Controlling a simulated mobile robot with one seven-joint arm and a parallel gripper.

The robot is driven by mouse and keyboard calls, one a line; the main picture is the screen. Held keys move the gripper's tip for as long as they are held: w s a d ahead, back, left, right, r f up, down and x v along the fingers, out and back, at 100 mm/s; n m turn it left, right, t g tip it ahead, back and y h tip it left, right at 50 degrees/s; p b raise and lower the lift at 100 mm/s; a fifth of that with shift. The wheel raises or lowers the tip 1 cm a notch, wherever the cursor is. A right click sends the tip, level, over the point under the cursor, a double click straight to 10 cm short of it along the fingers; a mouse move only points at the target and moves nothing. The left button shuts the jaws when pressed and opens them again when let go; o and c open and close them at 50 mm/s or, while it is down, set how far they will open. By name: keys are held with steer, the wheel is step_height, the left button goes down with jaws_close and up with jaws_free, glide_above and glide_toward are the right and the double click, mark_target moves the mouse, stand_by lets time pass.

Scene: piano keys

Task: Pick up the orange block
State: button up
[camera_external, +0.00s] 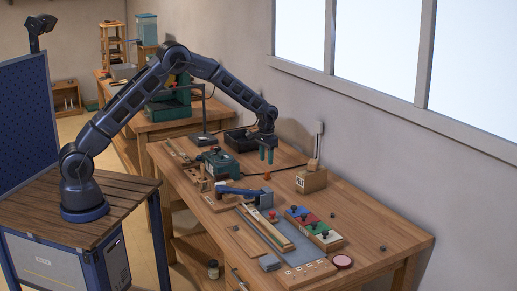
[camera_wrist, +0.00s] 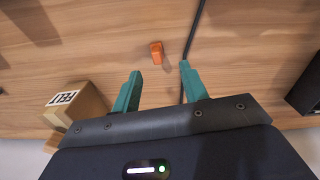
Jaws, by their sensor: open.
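A small orange block (camera_wrist: 156,52) lies on the wooden workbench, ahead of my fingertips in the wrist view. In the external view the orange block (camera_external: 267,176) is a small spot on the bench, just below my gripper (camera_external: 266,157). My gripper (camera_wrist: 159,85) is open and empty, with its two green fingers apart. The block appears between the lines of the fingers but beyond their tips. My gripper hangs above the bench and does not touch the block.
A black cable (camera_wrist: 192,40) runs close beside the block. A box labelled FELT (camera_wrist: 76,104) stands to the left in the wrist view. A dark box (camera_wrist: 305,88) is at the right. In the external view, colored blocks (camera_external: 314,227) sit nearer the bench front (camera_external: 380,262).

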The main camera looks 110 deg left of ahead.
mark_target(267, 172)
steer(key=shift+w+f, duration=0.15)
steer(key=shift+f, duration=1.8)
steer(key=shift+w+f, duration=0.15)
steer(key=shift+f, duration=1.8)
jaws_close()
steer(key=shift+r, duration=0.15)
